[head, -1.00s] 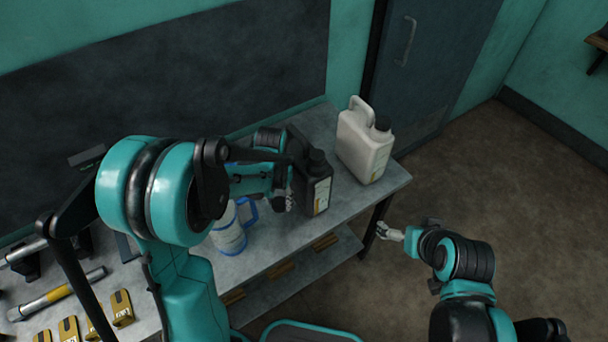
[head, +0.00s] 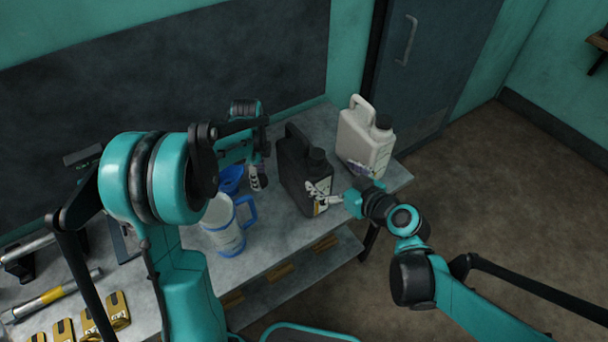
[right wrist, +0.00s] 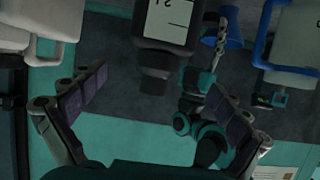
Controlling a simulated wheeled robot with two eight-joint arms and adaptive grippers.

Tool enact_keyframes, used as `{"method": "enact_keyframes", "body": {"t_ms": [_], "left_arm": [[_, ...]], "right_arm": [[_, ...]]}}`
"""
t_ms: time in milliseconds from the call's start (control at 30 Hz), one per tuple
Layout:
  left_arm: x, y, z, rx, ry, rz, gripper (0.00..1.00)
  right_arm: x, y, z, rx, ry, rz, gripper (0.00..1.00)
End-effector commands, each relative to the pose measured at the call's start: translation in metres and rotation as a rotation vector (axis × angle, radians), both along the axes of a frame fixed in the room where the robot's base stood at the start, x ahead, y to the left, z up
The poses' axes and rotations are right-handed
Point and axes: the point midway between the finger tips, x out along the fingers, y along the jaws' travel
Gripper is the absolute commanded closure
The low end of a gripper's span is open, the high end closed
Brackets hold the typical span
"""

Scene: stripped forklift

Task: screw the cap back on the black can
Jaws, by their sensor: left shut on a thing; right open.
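The black can (head: 294,175) stands upright near the bench's right end. Its dark top also shows in the right wrist view (right wrist: 157,62), where it appears upside down. My right gripper (head: 325,192) is open in front of the can's label; its spread fingers (right wrist: 157,85) frame the can's neck in the right wrist view. I cannot tell whether they touch the can. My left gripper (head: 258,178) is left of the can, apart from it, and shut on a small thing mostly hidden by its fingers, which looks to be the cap. It also shows in the right wrist view (right wrist: 214,42).
A white can (head: 362,140) stands right of the black can. A blue funnel (head: 230,178) and a white jug with blue handle (head: 224,225) stand left. Yellow blocks (head: 92,318) line the front left. Open floor (head: 510,210) lies right of the bench (head: 275,232).

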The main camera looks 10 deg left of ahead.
Motion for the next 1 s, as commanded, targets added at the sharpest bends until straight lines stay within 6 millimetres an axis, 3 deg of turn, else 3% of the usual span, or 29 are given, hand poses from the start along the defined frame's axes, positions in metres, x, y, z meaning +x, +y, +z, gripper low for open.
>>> {"method": "enact_keyframes", "body": {"t_ms": [267,700,1000], "left_arm": [[0.000,0.000,-0.002,0.000,0.000,0.002,0.68],[0.000,0.000,-0.026,0.000,0.000,0.003,0.68],[0.000,0.000,-0.025,0.000,0.000,0.003,0.68]], "right_arm": [[0.002,0.002,-0.002,-0.001,0.001,0.000,0.00],[0.042,0.043,-0.027,0.000,0.001,0.000,0.00],[0.044,0.044,-0.026,-0.001,0.002,-0.001,0.00]]}}
